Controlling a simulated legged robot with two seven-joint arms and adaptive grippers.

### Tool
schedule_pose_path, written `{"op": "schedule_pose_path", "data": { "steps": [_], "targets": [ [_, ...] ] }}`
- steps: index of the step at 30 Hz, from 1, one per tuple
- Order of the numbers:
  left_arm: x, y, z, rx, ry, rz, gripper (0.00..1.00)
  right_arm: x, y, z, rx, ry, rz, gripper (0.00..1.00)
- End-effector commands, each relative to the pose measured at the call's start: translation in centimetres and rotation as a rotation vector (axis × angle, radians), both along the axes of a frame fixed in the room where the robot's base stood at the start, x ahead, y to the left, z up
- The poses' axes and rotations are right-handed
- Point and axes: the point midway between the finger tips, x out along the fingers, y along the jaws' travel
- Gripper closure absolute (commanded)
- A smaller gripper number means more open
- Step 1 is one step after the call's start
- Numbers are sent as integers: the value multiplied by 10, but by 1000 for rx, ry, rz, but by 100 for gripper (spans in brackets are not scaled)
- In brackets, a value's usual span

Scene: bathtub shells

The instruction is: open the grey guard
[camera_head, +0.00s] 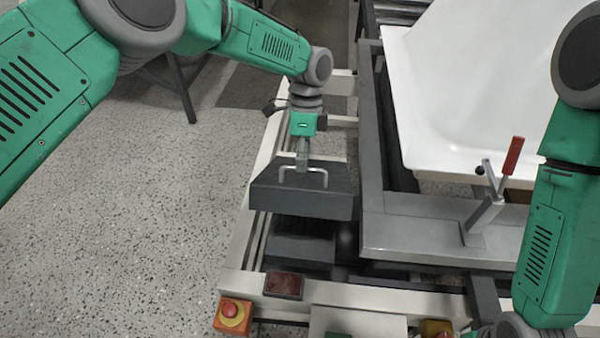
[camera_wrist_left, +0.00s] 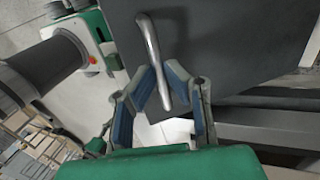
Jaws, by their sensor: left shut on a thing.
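The grey guard (camera_head: 300,203) is a dark, box-like cover with sloped sides on the cream frame, left of the bathtub. A silver U-shaped handle (camera_head: 320,172) stands on its top. My left gripper (camera_head: 302,167) comes down from above onto the handle. In the left wrist view, the blue-padded fingers of my left gripper (camera_wrist_left: 162,84) are closed around the handle bar (camera_wrist_left: 151,45), with the guard's flat dark face (camera_wrist_left: 225,45) behind it. My right arm shows at the right of the head view, but its gripper is not visible.
A white bathtub shell (camera_head: 470,90) rests on a grey metal frame (camera_head: 420,235) right of the guard. A red-handled toggle clamp (camera_head: 512,155) stands on that frame. A red emergency button (camera_head: 231,312) sits at the front left corner. Speckled floor lies open to the left.

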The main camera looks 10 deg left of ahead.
Motion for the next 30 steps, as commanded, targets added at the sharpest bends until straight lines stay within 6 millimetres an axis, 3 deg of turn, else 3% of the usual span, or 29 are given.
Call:
{"op": "schedule_pose_path", "data": {
  "steps": [1, 12, 14, 15, 30],
  "targets": [
    [9, -1, -1, -8, -30, 4, 100, 0, 0, -1, 0, 0, 0, 60],
    [10, 0, -1, -4, -29, 2, 100, 0, 0, -1, 0, 0, 0, 60],
    [10, 1, -1, -4, -28, 2, 76, 0, 0, -1, 0, 0, 0, 60],
    [10, 0, -1, -5, -28, 4, 69, 0, 0, -1, 0, 0, 0, 60],
    [6, 1, 1, -7, -24, 4, 69, 0, 0, -1, 0, 0, 0, 60]
  ]
}}
